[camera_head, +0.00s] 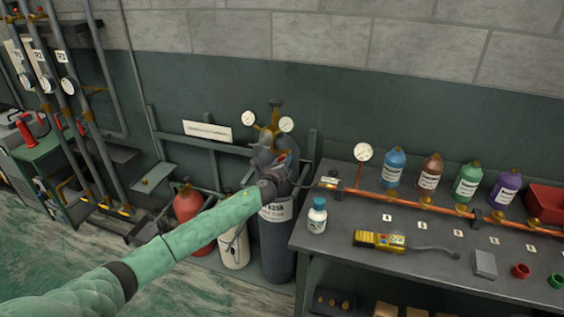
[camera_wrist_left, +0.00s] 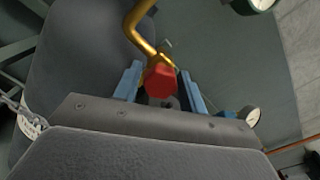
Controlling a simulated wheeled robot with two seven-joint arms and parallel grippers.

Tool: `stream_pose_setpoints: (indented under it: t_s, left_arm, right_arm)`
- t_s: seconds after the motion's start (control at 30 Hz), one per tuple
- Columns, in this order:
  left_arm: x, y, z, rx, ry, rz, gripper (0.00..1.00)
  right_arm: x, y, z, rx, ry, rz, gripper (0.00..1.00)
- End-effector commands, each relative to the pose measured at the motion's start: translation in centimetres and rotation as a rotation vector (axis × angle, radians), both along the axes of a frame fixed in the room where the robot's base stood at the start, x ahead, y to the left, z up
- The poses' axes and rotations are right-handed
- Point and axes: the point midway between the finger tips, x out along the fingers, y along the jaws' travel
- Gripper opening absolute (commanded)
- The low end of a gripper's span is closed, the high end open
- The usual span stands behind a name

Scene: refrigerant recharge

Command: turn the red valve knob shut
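The red valve knob (camera_wrist_left: 160,82) sits between the two blue fingers of my left gripper (camera_wrist_left: 160,90) in the left wrist view, with a narrow gap visible on each side. The fingers are apart, and no firm contact shows. A bent brass pipe (camera_wrist_left: 140,25) rises from beside the knob. In the head view my left gripper (camera_head: 281,163) is at the top of the dark gas cylinder (camera_head: 278,245), and a small bit of the red knob (camera_head: 282,157) shows there. The gripper and wrist hide most of the valve. My right gripper is not in view.
Brass gauges (camera_head: 286,124) stand just above the gripper. The workbench (camera_head: 340,255) to the right holds a copper pipe (camera_head: 400,201), several bottles and a yellow meter (camera_head: 380,240). A red cylinder (camera_head: 188,206) and a cream cylinder (camera_head: 235,248) stand left of the dark one.

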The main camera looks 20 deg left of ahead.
Motion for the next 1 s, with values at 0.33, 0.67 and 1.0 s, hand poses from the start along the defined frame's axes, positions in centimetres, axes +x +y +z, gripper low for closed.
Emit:
stream_pose_setpoints:
  t_s: [0.33,0.67,1.0]
  left_arm:
    - [0.0,0.0,0.0,-0.001,-0.001,0.001,0.54]
    - [-3.9,0.2,-0.4,0.001,-0.001,-0.001,0.54]
    - [-7.5,0.3,-0.1,0.000,-0.001,-0.001,0.54]
  right_arm:
    - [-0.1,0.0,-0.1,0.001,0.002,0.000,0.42]
    - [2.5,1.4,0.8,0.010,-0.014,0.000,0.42]
    - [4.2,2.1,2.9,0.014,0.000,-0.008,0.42]
